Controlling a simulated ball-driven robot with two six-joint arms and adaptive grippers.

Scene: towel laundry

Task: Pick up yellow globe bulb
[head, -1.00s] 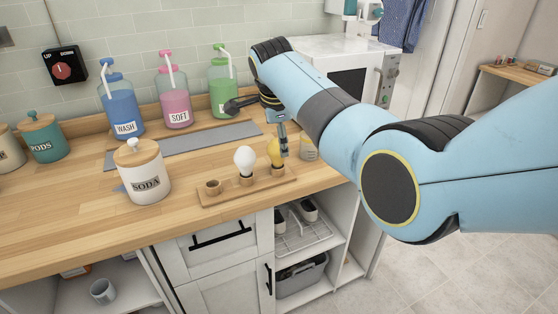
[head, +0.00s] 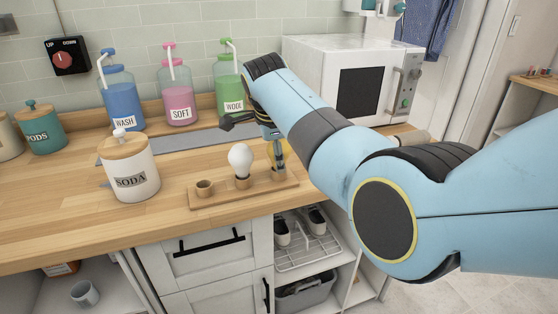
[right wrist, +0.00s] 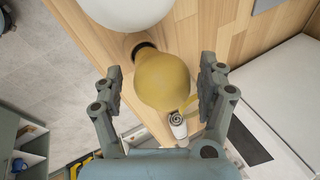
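The yellow globe bulb (right wrist: 163,80) shows large in the right wrist view, between the two fingers of my right gripper (right wrist: 160,78). A gap shows on each side of it, so the fingers are open and appear not to touch it. In the head view the bulb (head: 271,152) is mostly hidden behind my right gripper (head: 279,148), which comes down at the right end of the wooden bulb holder (head: 224,197). A white globe bulb (head: 240,158) stands in the middle of the holder. The left socket (head: 204,187) is empty. My left gripper is not in view.
The soda jar (head: 130,167) stands left of the holder. Wash (head: 118,97), soft (head: 179,92) and wool (head: 229,91) bottles stand along the wall. A microwave (head: 330,72) stands at the back right. Bare counter (head: 60,215) lies at the front left.

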